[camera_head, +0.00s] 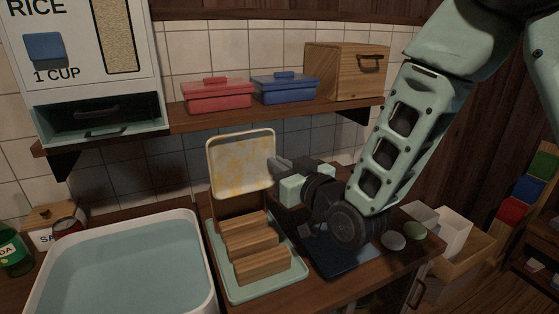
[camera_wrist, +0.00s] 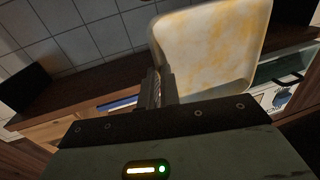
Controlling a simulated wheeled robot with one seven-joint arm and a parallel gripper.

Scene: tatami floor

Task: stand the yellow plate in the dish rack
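The yellow plate (camera_head: 240,165) is square with rounded corners, cream with yellow patches, and upright. My gripper (camera_head: 275,168) is shut on its right edge in the head view. In the wrist view the plate (camera_wrist: 212,45) rises beyond my fingers (camera_wrist: 159,88), which pinch its near edge. The dish rack is a pale green tray (camera_head: 290,278) with several wooden dividers (camera_head: 262,262). The plate is at the rack's back end, its lower edge near the rear dividers. I cannot tell whether it rests in a slot or hangs just above.
A water-filled sink (camera_head: 125,262) lies left of the rack. A dark blue mat (camera_head: 345,258) lies to the right, under my arm. A shelf above holds a red box (camera_head: 218,97), a blue box (camera_head: 285,90) and a wooden box (camera_head: 345,72). The tiled wall is close behind.

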